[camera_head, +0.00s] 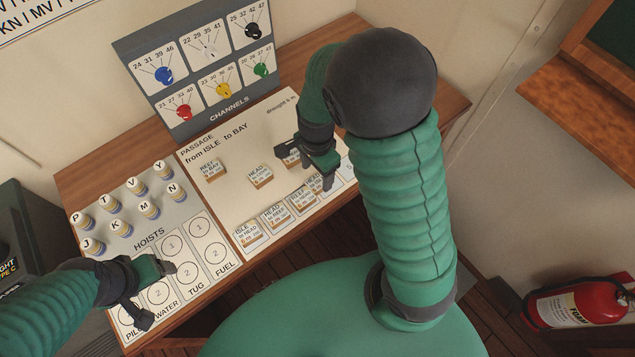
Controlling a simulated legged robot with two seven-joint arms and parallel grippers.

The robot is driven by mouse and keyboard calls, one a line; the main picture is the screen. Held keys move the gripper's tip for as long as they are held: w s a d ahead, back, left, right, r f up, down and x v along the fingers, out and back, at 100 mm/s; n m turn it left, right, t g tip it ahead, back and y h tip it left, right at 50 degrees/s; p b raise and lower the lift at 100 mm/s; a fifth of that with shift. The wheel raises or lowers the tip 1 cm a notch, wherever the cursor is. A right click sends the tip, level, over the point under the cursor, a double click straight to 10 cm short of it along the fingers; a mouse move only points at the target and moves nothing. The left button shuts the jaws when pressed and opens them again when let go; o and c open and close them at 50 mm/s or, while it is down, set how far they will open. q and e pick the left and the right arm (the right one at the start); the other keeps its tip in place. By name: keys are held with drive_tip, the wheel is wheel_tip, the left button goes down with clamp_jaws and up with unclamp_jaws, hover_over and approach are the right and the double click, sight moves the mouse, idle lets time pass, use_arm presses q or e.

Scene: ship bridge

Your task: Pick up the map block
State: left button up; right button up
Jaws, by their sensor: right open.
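Several small white-topped, brown-sided map blocks lie on the white passage board (232,200). One map block (211,169) is at the board's left, and another (260,177) is near its middle. A block (291,157) is partly hidden by my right gripper (306,167). That gripper is open over the board's right side, its fingers apart; I cannot tell whether it touches a block. A row along the front edge includes blocks (248,235), (275,215) and (301,197). My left gripper (157,294) is open and empty over the hoists board.
The channels panel (205,65) with coloured knobs stands at the back. Several lettered pegs (137,187) stand on the hoists board (183,215). A red fire extinguisher (580,304) is at lower right. My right arm hides the board's far right.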

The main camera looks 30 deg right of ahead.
sight(316, 182)
drive_tip(key=f, duration=0.3)
drive_tip(key=shift+s+a+f, duration=0.15)
drive_tip(key=shift+a+f, duration=0.15)
drive_tip(key=shift+f, duration=0.1)
drive_tip(key=shift+d, duration=0.5)
drive_tip(key=c, duration=0.6)
drive_tip(key=shift+a, duration=0.35)
clamp_jaws()
drive_tip(key=shift+r, duration=0.1)
